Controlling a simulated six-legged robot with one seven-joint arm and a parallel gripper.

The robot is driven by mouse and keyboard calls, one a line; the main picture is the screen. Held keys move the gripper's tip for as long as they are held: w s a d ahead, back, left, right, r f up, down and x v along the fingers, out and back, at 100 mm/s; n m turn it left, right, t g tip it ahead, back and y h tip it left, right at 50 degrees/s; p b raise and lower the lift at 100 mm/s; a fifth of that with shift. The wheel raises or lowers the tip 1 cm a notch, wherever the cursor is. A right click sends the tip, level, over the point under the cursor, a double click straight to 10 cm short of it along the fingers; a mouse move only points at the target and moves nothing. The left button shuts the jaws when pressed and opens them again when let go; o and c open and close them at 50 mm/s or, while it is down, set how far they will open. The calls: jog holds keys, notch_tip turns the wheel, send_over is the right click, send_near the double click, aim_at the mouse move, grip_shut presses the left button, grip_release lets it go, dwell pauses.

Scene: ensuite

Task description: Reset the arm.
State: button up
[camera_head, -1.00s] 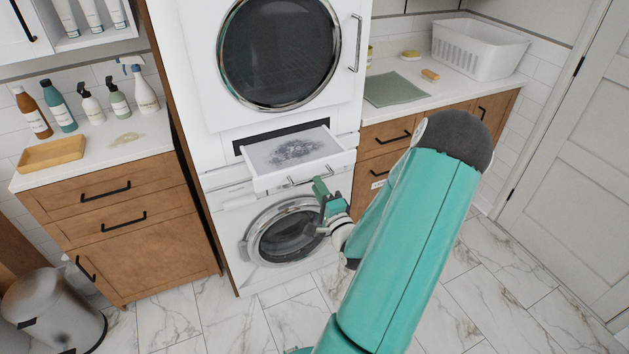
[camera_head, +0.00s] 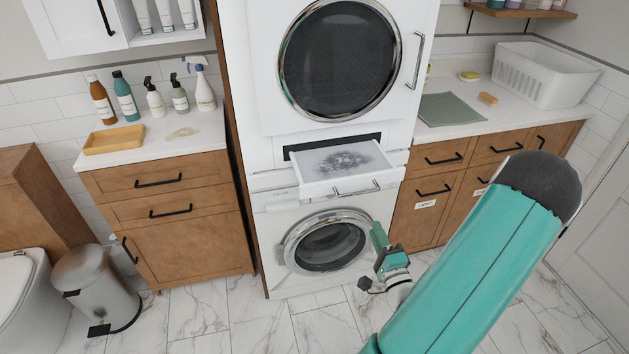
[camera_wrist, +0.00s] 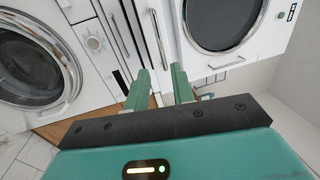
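My gripper (camera_head: 378,232) is on my teal arm, in front of the lower right side of the washer (camera_head: 325,247). It is below and to the right of the pulled-out drawer (camera_head: 345,191) and appears apart from its handle. In the wrist view, the two green fingers of my gripper (camera_wrist: 160,80) stand apart with nothing between them. The drawer sits between the dryer (camera_head: 340,60) and the washer, with grey lint-like matter on its top surface.
A wooden cabinet (camera_head: 160,210) with bottles and a yellow tray (camera_head: 114,139) on its counter stands left. A metal bin (camera_head: 95,285) stands beside it. At right are another cabinet, a grey-green cloth (camera_head: 450,110) and a white basket (camera_head: 540,75). The marble floor in front is mostly clear.

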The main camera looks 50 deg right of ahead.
jog(key=w+a+r+n+g+y, duration=0.25)
jog(key=w+n+g+y, duration=0.25)
jog(key=w+n, duration=0.65)
jog(key=w+a+r+n+g, duration=0.3)
jog(key=w+a+r+n, duration=0.1)
jog(key=w+a+r, duration=0.25)
jog(key=s+a+r+n+g+y, duration=0.1)
jog(key=a+r+n, duration=0.15)
jog(key=a, duration=0.35)
jog(key=s+a+r+n, duration=0.1)
jog(key=a+r, duration=0.3)
jog(key=a, duration=0.3)
jog(key=s+a+r+n+g+y, duration=0.1)
jog(key=s+a+r+n+y, duration=0.1)
jog(key=s+a, duration=0.3)
jog(key=s+a+r+n+g+y, duration=0.1)
jog(key=s+a, duration=0.4)
jog(key=a, duration=0.5)
jog(key=shift+s+r+n+g+y, duration=0.4)
jog(key=shift+r+n+y, duration=0.3)
jog(key=shift+r+n, duration=0.35)
jog(key=shift+d+f, duration=0.1)
jog(key=shift+d, duration=0.05)
